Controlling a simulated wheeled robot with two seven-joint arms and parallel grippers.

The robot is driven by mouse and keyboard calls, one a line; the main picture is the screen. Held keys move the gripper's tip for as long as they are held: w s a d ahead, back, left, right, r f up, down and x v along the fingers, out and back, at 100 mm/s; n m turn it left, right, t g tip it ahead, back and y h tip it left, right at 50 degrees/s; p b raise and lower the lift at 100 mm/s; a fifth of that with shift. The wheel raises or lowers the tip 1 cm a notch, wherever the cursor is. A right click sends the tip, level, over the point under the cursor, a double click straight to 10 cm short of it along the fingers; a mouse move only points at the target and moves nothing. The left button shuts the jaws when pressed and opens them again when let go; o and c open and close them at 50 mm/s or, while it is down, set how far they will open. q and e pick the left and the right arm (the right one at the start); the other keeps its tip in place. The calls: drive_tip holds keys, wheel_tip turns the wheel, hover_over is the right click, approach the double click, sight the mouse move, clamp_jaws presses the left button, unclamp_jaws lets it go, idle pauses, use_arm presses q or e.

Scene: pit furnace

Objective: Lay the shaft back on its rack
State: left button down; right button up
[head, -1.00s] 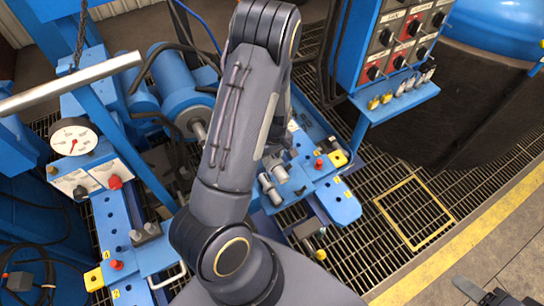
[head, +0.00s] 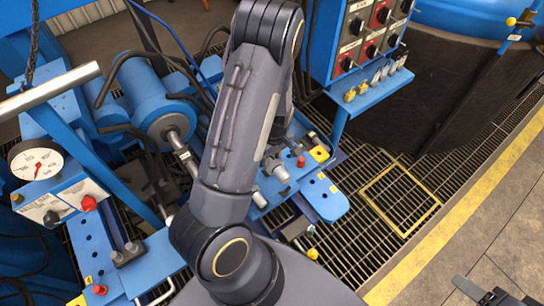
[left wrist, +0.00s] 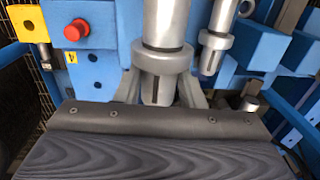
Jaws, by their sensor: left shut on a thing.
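The shaft (left wrist: 165,28) is a grey metal cylinder with a wide collar and a slotted end. In the left wrist view it stands at the centre, between the pale fingers of my left gripper (left wrist: 160,92), which is shut on it. In the head view the shaft (head: 281,172) shows just right of my forearm, which hides most of my left gripper (head: 271,157). The blue rack (head: 322,196) is beside and below it; I cannot tell whether they touch. My right gripper (head: 488,294) shows partly at the bottom right, its opening unclear.
A second, thinner grey shaft (left wrist: 219,42) stands close at right in the wrist view. A red button (left wrist: 76,30) sits on the blue panel at left. A switch box (head: 365,40), a gauge (head: 36,160) and a blue motor (head: 155,100) surround the arm.

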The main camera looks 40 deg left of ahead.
use_arm(q)
drive_tip(key=shift+f+b, duration=1.95)
drive_tip(key=shift+f, duration=0.55)
drive_tip(key=shift+f+b, duration=0.5)
drive_tip(key=shift+f, duration=0.1)
drive_tip(key=c, duration=1)
unclamp_jaws()
drive_tip(key=shift+o, duration=0.7)
drive_tip(key=shift+f, duration=0.1)
drive_tip(key=r, duration=0.5)
drive_tip(key=r+p, duration=0.1)
drive_tip(key=r, duration=0.2)
drive_tip(key=shift+w+d, duration=0.1)
drive_tip(key=shift+w, duration=0.2)
